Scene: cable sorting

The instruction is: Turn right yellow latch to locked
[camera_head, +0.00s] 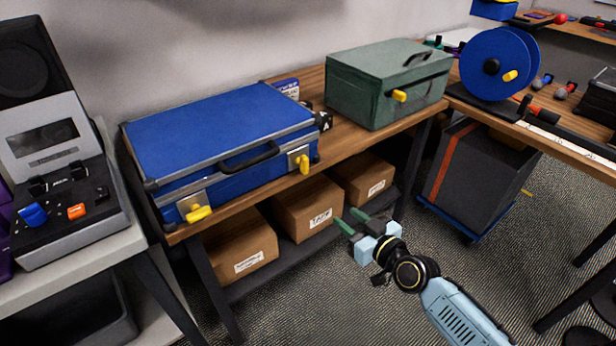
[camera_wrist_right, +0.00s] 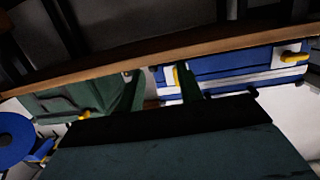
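The blue case (camera_head: 215,127) lies closed on the wooden workbench. Its right yellow latch (camera_head: 304,164) sits on a metal plate at the right of the front, with its lever roughly vertical. Its left yellow latch (camera_head: 199,214) has its lever roughly sideways. My right gripper (camera_head: 351,221) is open and empty, below and to the right of the right latch, in front of the bench and apart from it. In the right wrist view, which is turned over, the right latch (camera_wrist_right: 176,77) shows beside one green fingertip. My left gripper is not in view.
A green toolbox (camera_head: 372,91) with a yellow latch stands right of the case. Cardboard boxes (camera_head: 308,207) sit on the shelf below the bench edge. A blue cable reel (camera_head: 499,64) stands farther right. Open floor lies around my right arm.

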